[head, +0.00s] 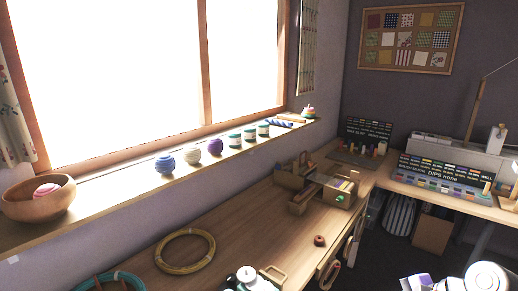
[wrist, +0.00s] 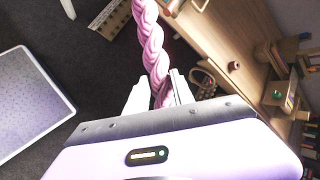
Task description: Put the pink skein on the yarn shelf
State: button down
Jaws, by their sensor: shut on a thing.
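The pink skein (wrist: 152,42) is a twisted, braided length of yarn. In the wrist view it runs up from between the fingers of my gripper (wrist: 159,93) to the top edge. My gripper is shut on its lower part; its upper end is out of view. I cannot make out the skein in the head view, where only white parts of my arm show at the bottom right. A long wooden ledge (head: 108,196) under the window carries several yarn balls, including a blue ball (head: 165,163) and a purple ball (head: 215,146). No label marks it as the yarn shelf.
A wooden bowl (head: 38,205) with a pink ball stands at the ledge's left end. A side desk (head: 440,196) holds colourful racks. Dark floor lies between.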

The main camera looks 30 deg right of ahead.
jog(key=w+a+f+n+g+y, duration=0.1)
jog(key=w+a+f+n+g, duration=0.1)
jog(key=a+n, duration=0.4)
jog(key=w+a+f+n+g+y, duration=0.2)
jog(key=a+f+n+g, duration=0.3)
jog(key=a, duration=0.7)
jog(key=w+a+f+n+g+y, duration=0.1)
jog(key=w+a+f+n+g, duration=0.2)
jog(key=a+f+n, duration=0.4)
jog(key=shift+a+f+n, duration=0.2)
jog(key=shift+a+n, duration=0.8)
jog(key=shift+a, duration=0.1)
jog(key=shift+a, duration=0.1)
